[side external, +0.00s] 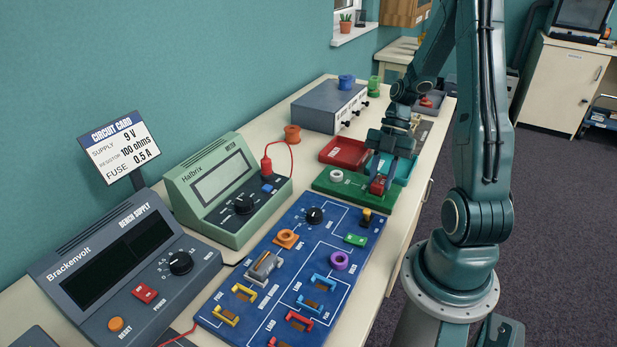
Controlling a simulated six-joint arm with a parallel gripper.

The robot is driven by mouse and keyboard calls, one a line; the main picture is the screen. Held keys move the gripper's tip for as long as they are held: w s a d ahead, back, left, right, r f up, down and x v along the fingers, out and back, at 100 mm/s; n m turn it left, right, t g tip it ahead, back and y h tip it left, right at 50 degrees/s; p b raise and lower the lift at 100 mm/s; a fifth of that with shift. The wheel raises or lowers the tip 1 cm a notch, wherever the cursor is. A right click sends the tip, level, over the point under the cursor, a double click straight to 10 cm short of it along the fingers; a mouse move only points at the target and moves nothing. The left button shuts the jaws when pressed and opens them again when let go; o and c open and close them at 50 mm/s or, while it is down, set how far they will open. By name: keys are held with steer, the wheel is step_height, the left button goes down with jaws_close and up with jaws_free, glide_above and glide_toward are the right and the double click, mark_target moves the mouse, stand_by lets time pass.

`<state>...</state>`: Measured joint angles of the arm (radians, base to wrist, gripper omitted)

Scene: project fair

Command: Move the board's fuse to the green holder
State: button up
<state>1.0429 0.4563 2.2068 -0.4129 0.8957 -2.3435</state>
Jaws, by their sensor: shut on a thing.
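My gripper (379,182) points down at the right part of a long green holder (328,185) on the bench, beyond the blue circuit board (255,262). It is shut on a small red piece (376,187) that looks like the fuse. The piece is low over the holder or in it; I cannot tell whether it touches, and the fingers partly cover it. A white ring-shaped piece (336,176) sits on the holder's left part.
Red (343,152) and teal (405,172) trays stand just behind the green holder. A grey box (325,105) is farther back. A green meter (222,185) and a dark bench supply (125,255) line the left. A card reads fuse 0.5 A (120,148).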

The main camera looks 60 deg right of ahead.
steer(key=shift+f, duration=0.4)
stand_by(0.4)
steer(key=o, duration=1.5)
steer(key=shift+o, duration=0.2)
steer(key=shift+r, duration=0.15)
steer(key=shift+r, duration=3.9)
